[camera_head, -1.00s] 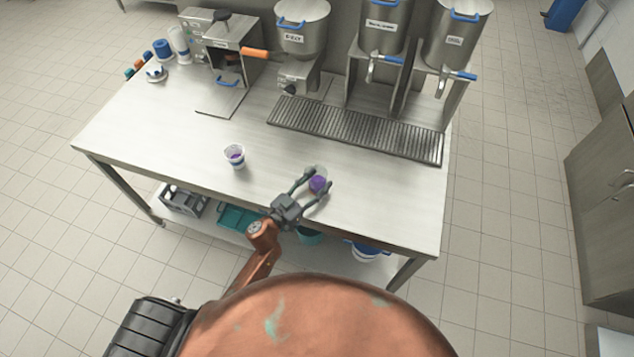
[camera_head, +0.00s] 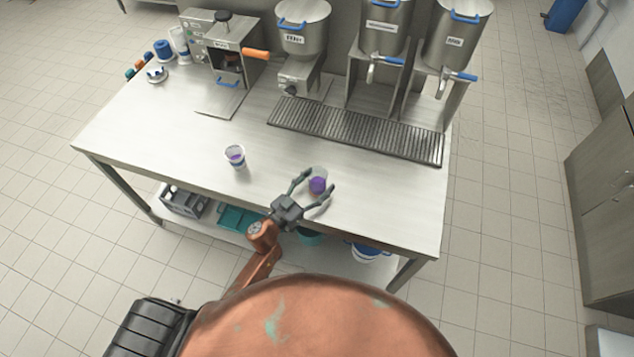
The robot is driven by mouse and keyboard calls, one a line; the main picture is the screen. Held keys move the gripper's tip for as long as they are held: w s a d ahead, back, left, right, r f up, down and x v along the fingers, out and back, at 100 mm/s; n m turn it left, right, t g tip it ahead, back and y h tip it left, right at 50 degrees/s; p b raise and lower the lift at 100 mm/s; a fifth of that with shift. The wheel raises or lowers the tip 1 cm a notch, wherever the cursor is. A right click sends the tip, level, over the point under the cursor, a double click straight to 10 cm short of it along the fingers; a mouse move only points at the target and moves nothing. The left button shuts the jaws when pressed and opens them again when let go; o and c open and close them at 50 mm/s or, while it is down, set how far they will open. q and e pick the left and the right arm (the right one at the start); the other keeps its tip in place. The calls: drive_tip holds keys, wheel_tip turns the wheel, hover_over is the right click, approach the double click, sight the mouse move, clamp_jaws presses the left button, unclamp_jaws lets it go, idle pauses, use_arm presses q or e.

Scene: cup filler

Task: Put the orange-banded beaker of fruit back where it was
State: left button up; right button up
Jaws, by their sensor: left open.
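A clear beaker with purple contents (camera_head: 318,184) stands on the steel table near its front edge. My left gripper (camera_head: 320,188) is open, with its two fingers on either side of this beaker. I cannot tell whether the fingers touch it. Another clear cup with purple contents and a blue band (camera_head: 236,157) stands upright on the table to the left. My right gripper is not in view.
The steel table (camera_head: 200,150) is clear around the beakers. A drip grate (camera_head: 355,130) lies behind them, under the steel dispensers (camera_head: 383,27). A sealing machine (camera_head: 222,55) with an orange handle stands at the back left. Lids and cup stacks (camera_head: 163,49) stand at the far left.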

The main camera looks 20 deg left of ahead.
use_arm(q)
drive_tip(key=v, duration=1.2)
drive_tip(key=shift+s, duration=0.1)
idle(1.9)
